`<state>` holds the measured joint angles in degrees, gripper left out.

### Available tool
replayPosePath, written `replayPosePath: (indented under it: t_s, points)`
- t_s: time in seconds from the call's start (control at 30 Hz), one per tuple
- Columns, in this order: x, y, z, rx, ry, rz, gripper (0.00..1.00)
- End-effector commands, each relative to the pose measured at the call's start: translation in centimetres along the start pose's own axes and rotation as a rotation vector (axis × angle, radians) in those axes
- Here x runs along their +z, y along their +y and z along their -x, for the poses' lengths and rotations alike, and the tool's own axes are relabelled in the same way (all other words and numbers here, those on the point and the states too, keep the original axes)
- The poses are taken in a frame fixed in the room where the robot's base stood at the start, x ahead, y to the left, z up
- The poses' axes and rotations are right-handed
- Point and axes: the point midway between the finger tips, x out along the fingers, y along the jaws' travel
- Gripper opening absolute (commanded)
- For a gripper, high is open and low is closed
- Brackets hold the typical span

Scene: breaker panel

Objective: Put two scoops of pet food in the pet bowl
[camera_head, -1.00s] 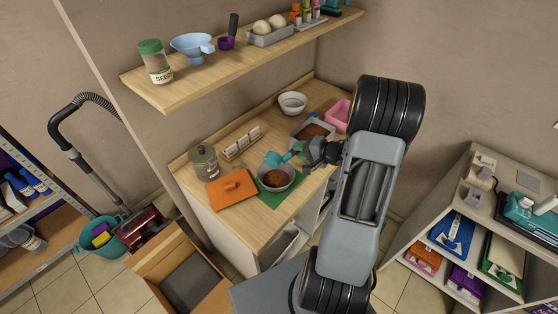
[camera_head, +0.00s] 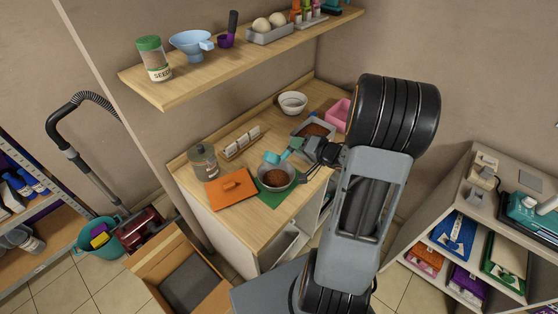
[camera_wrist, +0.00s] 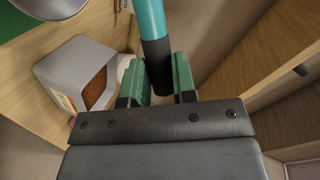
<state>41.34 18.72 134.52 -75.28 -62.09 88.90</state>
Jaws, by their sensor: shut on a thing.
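My gripper (camera_head: 297,146) is shut on the handle of a teal scoop (camera_head: 272,158). In the wrist view the gripper (camera_wrist: 158,80) has its green fingers around the black end of the scoop handle (camera_wrist: 151,28). In the head view the scoop head is over the back rim of the grey pet bowl (camera_head: 292,171). Brown food (camera_head: 275,177) lies in the bowl, which stands on a green mat (camera_head: 283,196). A food bin (camera_head: 331,128) with brown food stands behind my gripper; it also shows in the wrist view (camera_wrist: 64,78). Whether the scoop holds food is hidden.
An orange lid (camera_head: 231,188) and a glass jar (camera_head: 203,161) stand left of the bowl. A white bowl (camera_head: 293,103), a pink container (camera_head: 340,114) and a small rack (camera_head: 241,142) are at the back. A loaded shelf (camera_head: 180,90) hangs above the counter.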

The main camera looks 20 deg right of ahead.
Motion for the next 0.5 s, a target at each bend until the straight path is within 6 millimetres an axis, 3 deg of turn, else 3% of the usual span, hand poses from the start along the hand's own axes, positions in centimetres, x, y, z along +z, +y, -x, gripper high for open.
replayPosePath:
  t_s: [0.3, 0.5]
  points:
    - [0.03, -0.06, 0.01, -0.002, 0.004, 0.007, 0.02]
    - [0.45, -0.72, 0.33, -0.014, 0.050, 0.112, 0.02]
